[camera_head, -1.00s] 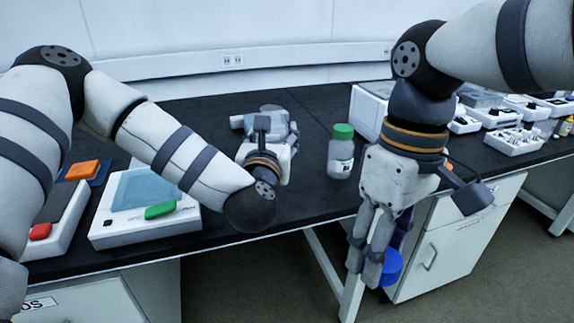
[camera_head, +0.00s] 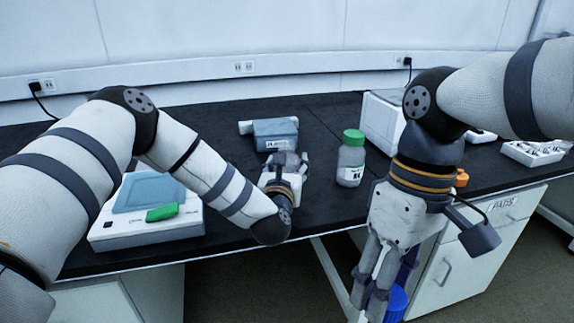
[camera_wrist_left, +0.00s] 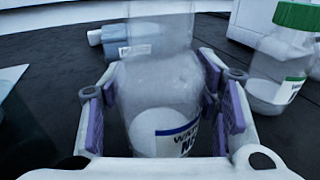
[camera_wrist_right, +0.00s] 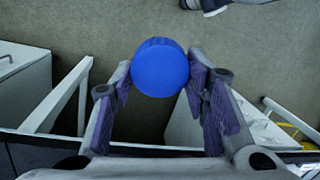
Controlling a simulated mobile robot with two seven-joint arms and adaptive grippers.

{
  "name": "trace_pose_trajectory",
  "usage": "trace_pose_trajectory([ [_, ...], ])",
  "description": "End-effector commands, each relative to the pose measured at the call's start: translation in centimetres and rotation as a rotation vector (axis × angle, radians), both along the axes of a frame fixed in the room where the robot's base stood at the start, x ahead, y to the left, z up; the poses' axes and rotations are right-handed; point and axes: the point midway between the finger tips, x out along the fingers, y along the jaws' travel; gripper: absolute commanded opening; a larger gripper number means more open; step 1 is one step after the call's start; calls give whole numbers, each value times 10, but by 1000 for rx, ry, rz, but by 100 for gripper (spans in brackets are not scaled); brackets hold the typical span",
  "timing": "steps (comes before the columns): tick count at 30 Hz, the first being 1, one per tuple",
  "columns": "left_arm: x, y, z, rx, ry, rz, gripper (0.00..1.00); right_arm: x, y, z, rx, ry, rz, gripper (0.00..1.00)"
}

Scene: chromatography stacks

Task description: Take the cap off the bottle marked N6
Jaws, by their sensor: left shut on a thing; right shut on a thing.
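A clear bottle (camera_wrist_left: 165,95) stands between the fingers of my left gripper (camera_wrist_left: 165,90) in the left wrist view. Its white label with a blue band is partly readable and seems to end in N6; its top is cut off by the frame. My left gripper (camera_head: 288,165) is shut on it over the black bench; the bottle is mostly hidden in the head view. My right gripper (camera_head: 376,298) is shut on a round blue cap (camera_head: 397,303), in front of the bench edge, above the floor. The cap also shows between the fingertips in the right wrist view (camera_wrist_right: 160,68).
A green-capped bottle (camera_head: 351,160) stands on the bench (camera_head: 225,140) right of my left gripper. A blue-grey device (camera_head: 276,134) stands behind it.

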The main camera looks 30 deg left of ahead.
Motion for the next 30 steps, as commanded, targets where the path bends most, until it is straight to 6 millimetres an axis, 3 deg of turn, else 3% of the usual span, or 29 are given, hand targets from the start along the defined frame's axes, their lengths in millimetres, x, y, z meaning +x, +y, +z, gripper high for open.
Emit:
trace_pose_trajectory([
  [3,0,0,-5,0,1,0,0,0,0,-5,0,7,0,9],
  [4,0,0,-4,0,2,0,60,0,0,-4,0,5,0,9],
  [6,0,0,-4,0,1,0,76,0,0,-4,0,5,0,9],
  [18,-2,-1,3,0,-1,-1,76,0,0,3,0,-4,0,9],
  [30,-82,-43,4,-3,4,-3,76,0,0,11,0,-15,0,9],
])
